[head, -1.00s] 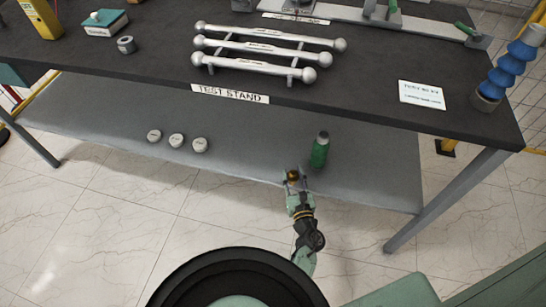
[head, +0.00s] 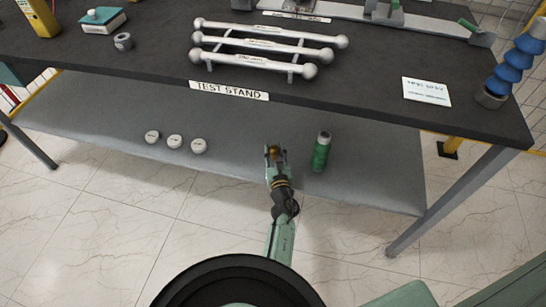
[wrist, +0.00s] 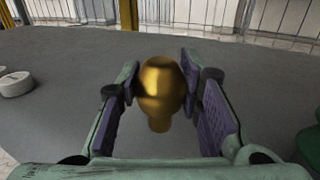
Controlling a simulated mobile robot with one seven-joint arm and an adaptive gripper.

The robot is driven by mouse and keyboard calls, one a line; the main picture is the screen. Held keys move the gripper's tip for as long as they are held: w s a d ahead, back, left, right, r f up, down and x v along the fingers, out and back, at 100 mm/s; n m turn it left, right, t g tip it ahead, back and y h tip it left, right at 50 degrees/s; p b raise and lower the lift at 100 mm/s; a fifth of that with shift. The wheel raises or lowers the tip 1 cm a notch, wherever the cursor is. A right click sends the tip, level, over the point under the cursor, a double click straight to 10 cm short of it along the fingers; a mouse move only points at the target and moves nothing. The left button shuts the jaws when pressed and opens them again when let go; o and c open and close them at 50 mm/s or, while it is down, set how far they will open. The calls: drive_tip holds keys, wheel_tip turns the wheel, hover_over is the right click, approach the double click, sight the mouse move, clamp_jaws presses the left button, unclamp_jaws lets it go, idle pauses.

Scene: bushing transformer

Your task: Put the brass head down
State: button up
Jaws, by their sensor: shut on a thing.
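The brass head (head: 273,151) is a small golden rounded piece at the tip of my gripper (head: 275,154). In the wrist view the brass head (wrist: 160,88) has a wide round body and a narrower stub toward me. It sits between the two purple-padded fingers of my gripper (wrist: 163,82), which is shut on it. The gripper is over the front part of the grey lower shelf (head: 95,112). I cannot tell whether the head touches the shelf.
Several white round caps (head: 175,142) lie to the left. The dark tabletop (head: 330,100) overhangs the shelf. Shelf space between the caps and gripper is clear.

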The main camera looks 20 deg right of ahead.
sight(274, 159)
drive_tip(key=shift+w+a+f+b, duration=0.1)
drive_tip(key=shift+w+f+b, duration=0.1)
drive_tip(key=shift+f+b, duration=0.7)
drive_tip(key=shift+w+f+b, duration=0.15)
drive_tip(key=shift+f+b, duration=0.55)
drive_tip(key=shift+f, duration=0.35)
drive_tip(key=o, duration=1.3)
drive_tip(key=shift+c, duration=0.2)
drive_tip(key=shift+r+p, duration=0.2)
drive_tip(key=shift+p, duration=0.1)
drive_tip(key=v, duration=1.2)
drive_tip(key=shift+b, duration=0.35)
